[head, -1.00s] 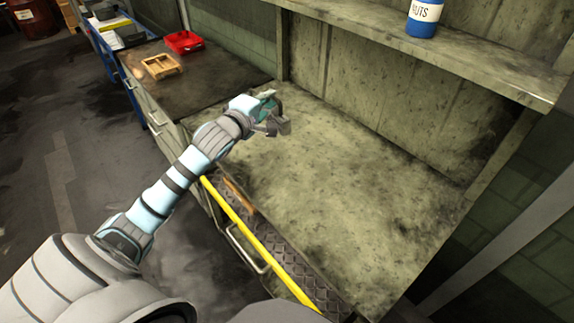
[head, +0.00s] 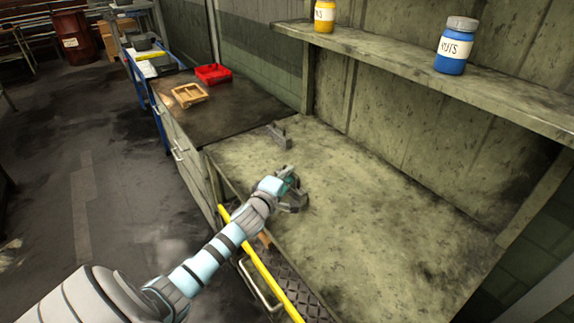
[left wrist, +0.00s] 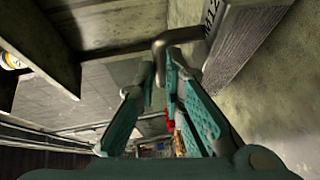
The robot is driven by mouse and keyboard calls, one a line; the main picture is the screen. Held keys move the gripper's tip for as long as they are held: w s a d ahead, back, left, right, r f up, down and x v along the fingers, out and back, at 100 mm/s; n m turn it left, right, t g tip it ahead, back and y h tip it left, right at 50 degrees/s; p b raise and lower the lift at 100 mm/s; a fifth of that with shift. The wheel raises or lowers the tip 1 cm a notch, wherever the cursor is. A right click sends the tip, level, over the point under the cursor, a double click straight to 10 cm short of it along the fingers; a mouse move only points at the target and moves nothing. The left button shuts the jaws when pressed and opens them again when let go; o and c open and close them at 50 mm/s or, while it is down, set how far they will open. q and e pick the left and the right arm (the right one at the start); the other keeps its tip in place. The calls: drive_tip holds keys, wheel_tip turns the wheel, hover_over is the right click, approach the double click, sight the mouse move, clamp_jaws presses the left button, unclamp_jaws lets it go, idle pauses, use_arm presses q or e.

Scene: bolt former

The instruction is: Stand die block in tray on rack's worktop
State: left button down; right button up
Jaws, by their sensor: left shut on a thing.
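The die block (left wrist: 245,40) is a grey metal block with dark lettering, partly readable as M12, and a bent rod handle (left wrist: 175,38). In the left wrist view it fills the upper right, cut off by the frame. My left gripper (left wrist: 160,70) is shut on the rod handle. In the head view the left gripper (head: 290,180) is over the near left part of the pale worktop (head: 380,215), with the grey block (head: 293,203) small beside it. Whether it touches the worktop I cannot tell. A wooden tray (head: 180,101) sits on the dark worktop (head: 235,103). My right gripper is not in view.
A red tray (head: 212,73) is behind the wooden one. A grey piece (head: 278,137) stands at the pale worktop's far left. A shelf (head: 400,62) above holds a blue jar (head: 455,50) and a yellow jar (head: 324,14). A yellow rail (head: 262,268) runs along the front.

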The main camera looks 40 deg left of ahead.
use_arm(q)
drive_tip(key=shift+f, duration=0.95)
drive_tip(key=c, duration=1.7)
unclamp_jaws()
drive_tip(key=shift+s+d, duration=0.1)
drive_tip(key=b+v, duration=0.1)
drive_tip(key=v, duration=1.1)
